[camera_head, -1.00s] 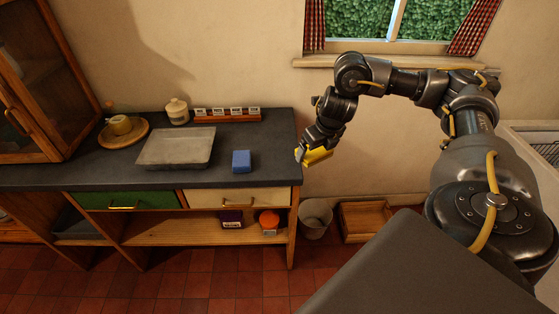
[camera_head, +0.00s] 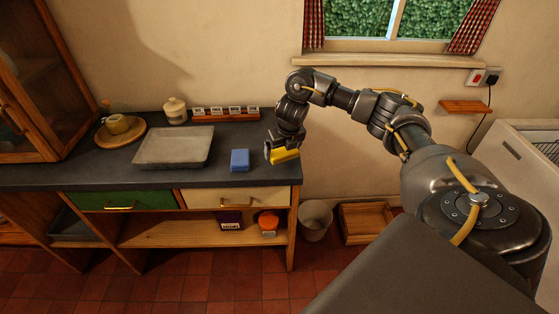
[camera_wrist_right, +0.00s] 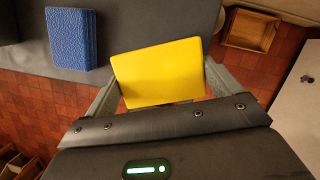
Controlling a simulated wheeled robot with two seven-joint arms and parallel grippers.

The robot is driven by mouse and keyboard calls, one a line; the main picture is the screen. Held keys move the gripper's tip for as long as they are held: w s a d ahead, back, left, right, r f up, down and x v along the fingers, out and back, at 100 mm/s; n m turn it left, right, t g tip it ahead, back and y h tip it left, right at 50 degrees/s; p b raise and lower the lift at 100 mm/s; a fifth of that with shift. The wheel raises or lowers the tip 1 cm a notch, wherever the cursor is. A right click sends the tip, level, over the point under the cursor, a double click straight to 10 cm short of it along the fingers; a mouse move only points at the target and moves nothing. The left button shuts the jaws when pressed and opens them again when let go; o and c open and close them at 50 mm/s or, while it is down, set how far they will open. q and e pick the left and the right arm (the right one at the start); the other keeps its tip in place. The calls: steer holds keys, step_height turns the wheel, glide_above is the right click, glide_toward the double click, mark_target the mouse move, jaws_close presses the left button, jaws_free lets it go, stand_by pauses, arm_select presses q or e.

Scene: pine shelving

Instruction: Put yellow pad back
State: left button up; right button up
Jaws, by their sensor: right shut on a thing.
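The yellow pad (camera_head: 285,156) is held in my right gripper (camera_head: 271,150) over the right end of the dark counter. In the right wrist view the yellow pad (camera_wrist_right: 158,72) sits between the two fingers of the right gripper (camera_wrist_right: 160,95), which is shut on it. A blue pad (camera_head: 240,160) lies on the counter just left of the held pad; it also shows in the right wrist view (camera_wrist_right: 70,38). A grey tray (camera_head: 174,160) stands on the counter left of the blue pad. My left gripper is not in view.
A rack with small labelled cards (camera_head: 225,114), a lidded jar (camera_head: 175,111) and a cup on a wooden plate (camera_head: 121,138) stand farther back. Below are a green drawer (camera_head: 124,200), a cream drawer (camera_head: 236,198) and an open shelf. A bin (camera_head: 315,221) and a wooden crate (camera_head: 367,223) stand on the floor.

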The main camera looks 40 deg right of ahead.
mark_target(280, 165)
steer(key=shift+w+a+f, duration=0.1)
steer(key=shift+w+f, duration=0.35)
steer(key=shift+w, duration=0.05)
steer(key=shift+w+a+f, duration=0.1)
steer(key=shift+f, duration=0.25)
step_height(280, 165, down, 3)
steer(key=shift+r+p, duration=0.15)
steer(key=shift+p, duration=0.15)
steer(key=shift+f, duration=0.2)
steer(key=shift+f, duration=0.15)
steer(key=o, duration=0.7)
steer(key=shift+w, duration=0.1)
steer(key=p+v, duration=0.2)
steer(key=v, duration=1)
steer(key=shift+p, duration=0.4)
